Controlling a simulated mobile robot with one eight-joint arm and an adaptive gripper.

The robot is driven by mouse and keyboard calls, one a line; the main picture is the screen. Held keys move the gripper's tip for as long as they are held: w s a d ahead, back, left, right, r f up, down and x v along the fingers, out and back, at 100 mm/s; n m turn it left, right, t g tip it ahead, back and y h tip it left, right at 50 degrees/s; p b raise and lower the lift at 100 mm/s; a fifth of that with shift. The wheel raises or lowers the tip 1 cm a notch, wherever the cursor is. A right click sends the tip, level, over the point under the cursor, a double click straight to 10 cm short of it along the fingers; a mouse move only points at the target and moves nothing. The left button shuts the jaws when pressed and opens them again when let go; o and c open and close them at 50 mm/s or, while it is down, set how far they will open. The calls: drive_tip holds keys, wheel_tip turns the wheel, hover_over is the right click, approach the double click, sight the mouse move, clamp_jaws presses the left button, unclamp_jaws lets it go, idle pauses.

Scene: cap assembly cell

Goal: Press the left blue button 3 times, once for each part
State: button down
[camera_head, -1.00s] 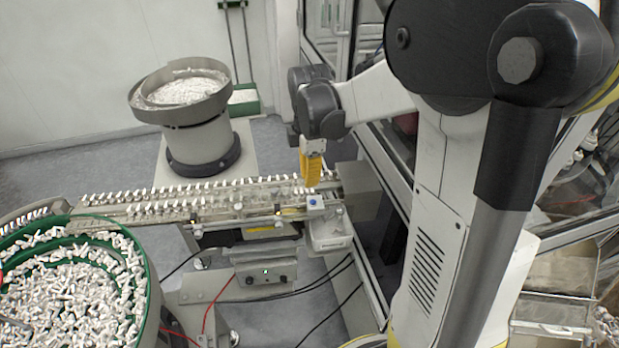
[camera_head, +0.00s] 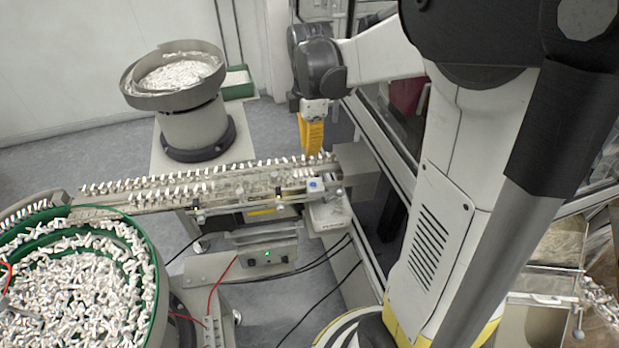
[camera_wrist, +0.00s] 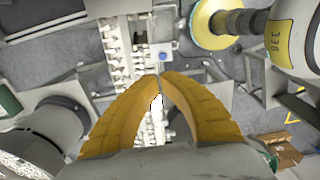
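The blue button (camera_head: 314,184) sits on a small white box at the right end of the feed rail. It also shows in the wrist view as a small blue dot (camera_wrist: 163,57) just beyond my fingertips. My gripper (camera_head: 313,154) has yellow fingers that point down. In the head view the fingertips are above and apart from the button. In the wrist view the tips of my gripper (camera_wrist: 160,78) meet, with nothing held between them. I see only one blue button.
A feed rail (camera_head: 225,188) with rows of small white parts runs left from the button. A green-rimmed bowl (camera_head: 150,262) of parts stands at the front left. A grey bowl feeder (camera_head: 190,125) stands behind. A glazed frame (camera_head: 385,160) is close to the right.

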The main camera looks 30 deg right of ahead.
sight(310, 184)
wheel_tip(310, 184, down, 11)
drive_tip(key=shift+f+b, duration=0.2)
drive_tip(key=shift+b, duration=0.55)
